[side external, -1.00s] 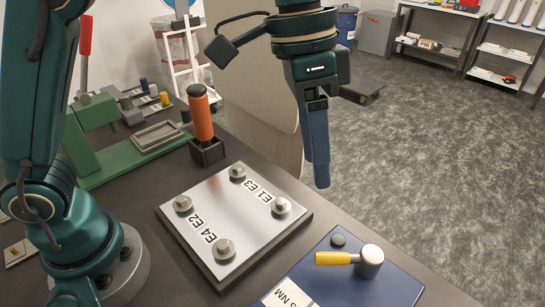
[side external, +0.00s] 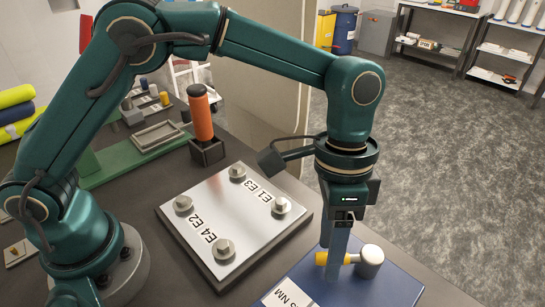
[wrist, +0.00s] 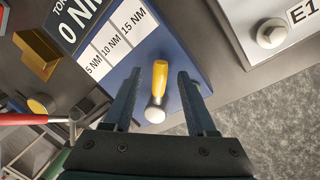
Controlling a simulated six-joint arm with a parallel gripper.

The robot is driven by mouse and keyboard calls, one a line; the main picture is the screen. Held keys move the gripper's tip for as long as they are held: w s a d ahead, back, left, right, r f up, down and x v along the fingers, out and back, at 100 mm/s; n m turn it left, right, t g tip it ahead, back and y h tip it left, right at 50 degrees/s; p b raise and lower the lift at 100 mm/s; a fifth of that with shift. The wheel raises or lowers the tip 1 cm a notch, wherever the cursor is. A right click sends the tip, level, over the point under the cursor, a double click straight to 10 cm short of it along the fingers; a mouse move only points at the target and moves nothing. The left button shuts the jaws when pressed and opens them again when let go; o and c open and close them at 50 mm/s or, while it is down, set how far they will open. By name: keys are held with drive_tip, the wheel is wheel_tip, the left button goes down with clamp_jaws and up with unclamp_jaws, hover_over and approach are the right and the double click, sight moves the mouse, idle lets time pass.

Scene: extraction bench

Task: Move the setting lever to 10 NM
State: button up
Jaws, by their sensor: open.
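The setting lever has a yellow handle (side external: 321,258) and a pale round hub (side external: 370,262), on a blue panel (side external: 395,290). In the wrist view the yellow handle (wrist: 160,78) points away from the hub (wrist: 155,114). A white strip (wrist: 112,48) marked 5 NM, 10 NM and 15 NM lies beyond it to the left. The handle's end is nearest the 15 NM side and lies apart from the strip. My gripper (wrist: 160,73) is open, with one finger on each side of the handle. In the side view my fingers (side external: 336,262) hide part of the handle.
A dark display (wrist: 75,22) reading 0 NM adjoins the strip. A silver plate (side external: 225,215) with several bolts lies left of the panel. An orange-handled tool (side external: 200,112) stands in a holder behind. A brass-coloured block (wrist: 38,52) and a red handle (wrist: 25,118) show at the wrist view's left.

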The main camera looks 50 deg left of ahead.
clamp_jaws()
idle(1.4)
